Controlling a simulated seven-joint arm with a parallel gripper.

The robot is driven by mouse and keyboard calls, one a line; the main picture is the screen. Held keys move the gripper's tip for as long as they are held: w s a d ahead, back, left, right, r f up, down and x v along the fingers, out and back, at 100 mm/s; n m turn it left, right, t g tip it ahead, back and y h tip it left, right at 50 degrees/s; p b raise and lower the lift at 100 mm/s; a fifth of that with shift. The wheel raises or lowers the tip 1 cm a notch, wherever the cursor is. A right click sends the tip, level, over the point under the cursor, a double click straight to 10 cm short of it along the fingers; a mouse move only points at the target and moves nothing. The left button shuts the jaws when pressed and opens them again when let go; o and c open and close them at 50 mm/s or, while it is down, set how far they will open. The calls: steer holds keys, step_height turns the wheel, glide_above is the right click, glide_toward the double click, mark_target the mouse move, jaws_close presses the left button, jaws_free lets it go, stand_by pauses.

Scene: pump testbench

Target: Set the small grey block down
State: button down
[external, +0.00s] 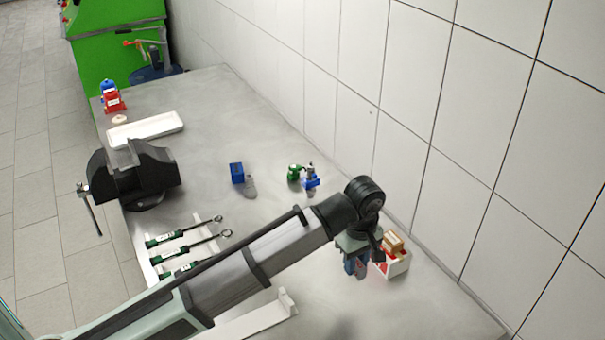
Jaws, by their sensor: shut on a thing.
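My gripper (357,265) points down at the right part of the bench, just left of a white box. It is shut on a small greyish thing, the small grey block, which is mostly hidden between the dark blue-grey fingers. I cannot tell from this view whether it touches the bench.
The white box (400,266) holds tan and red pieces. A blue block (236,172) and a grey part (250,187) stand mid-bench, near green (294,173) and blue (311,183) parts. A vise (135,175), white tray (147,130) and screwdriver-like tools (180,234) lie left. A tiled wall bounds the right.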

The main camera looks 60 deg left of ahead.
mark_target(347, 299)
steer(key=shift+s+f, duration=0.2)
steer(key=shift+f, duration=1.5)
steer(key=shift+s+f, duration=0.2)
steer(key=shift+f, duration=1.55)
steer(key=shift+s+f, duration=0.2)
steer(key=shift+f, duration=1.5)
steer(key=shift+f, duration=0.2)
steer(key=c, duration=0.9)
jaws_free()
steer(key=shift+r, duration=0.15)
step_height(347, 299, up, 12)
steer(key=shift+r, duration=0.1)
steer(key=shift+a, duration=0.1)
